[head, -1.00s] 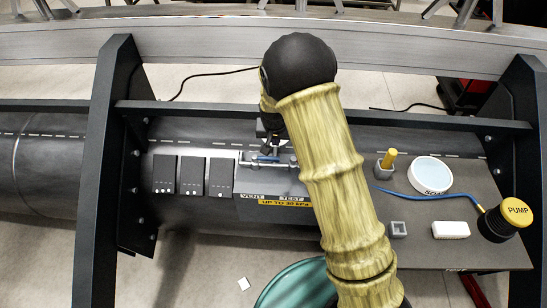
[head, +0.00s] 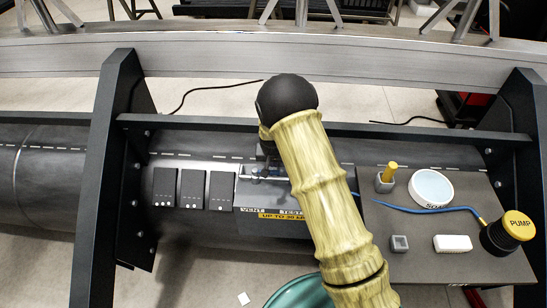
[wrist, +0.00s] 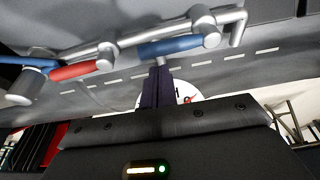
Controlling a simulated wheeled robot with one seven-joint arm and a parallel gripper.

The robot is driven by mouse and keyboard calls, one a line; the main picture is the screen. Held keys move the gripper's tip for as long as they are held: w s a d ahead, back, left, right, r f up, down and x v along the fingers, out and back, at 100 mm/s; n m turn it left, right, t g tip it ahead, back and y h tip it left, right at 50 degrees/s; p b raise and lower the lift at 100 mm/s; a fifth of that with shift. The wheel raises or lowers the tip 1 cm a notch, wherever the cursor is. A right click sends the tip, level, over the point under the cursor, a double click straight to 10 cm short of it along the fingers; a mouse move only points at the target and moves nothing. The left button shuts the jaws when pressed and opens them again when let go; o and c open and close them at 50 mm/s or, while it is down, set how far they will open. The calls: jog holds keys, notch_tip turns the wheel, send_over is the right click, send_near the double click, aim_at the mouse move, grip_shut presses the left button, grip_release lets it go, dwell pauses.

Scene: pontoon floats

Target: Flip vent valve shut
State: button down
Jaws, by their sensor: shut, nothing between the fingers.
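The valve pipe (head: 245,177) runs along the dark float above the VENT label (head: 252,209); my arm covers its right part. In the wrist view a blue lever (wrist: 170,46) and a red lever (wrist: 75,72) lie roughly along the grey pipe (wrist: 130,42). The blue one appears to be on the VENT side. My gripper (wrist: 158,72) is shut and empty, its fingertips close beside the blue lever. I cannot tell whether they touch it. In the head view my gripper (head: 264,160) is over the pipe, partly hidden by my arm.
A side board (head: 380,225) at right carries a yellow-topped pump (head: 510,231), a white round tub (head: 432,187), a yellow peg in a holder (head: 385,181) and a white block (head: 453,243). Dark plates (head: 192,188) stand left of the valves. Black frame uprights (head: 105,150) flank the float.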

jog(key=shift+x, duration=1.6)
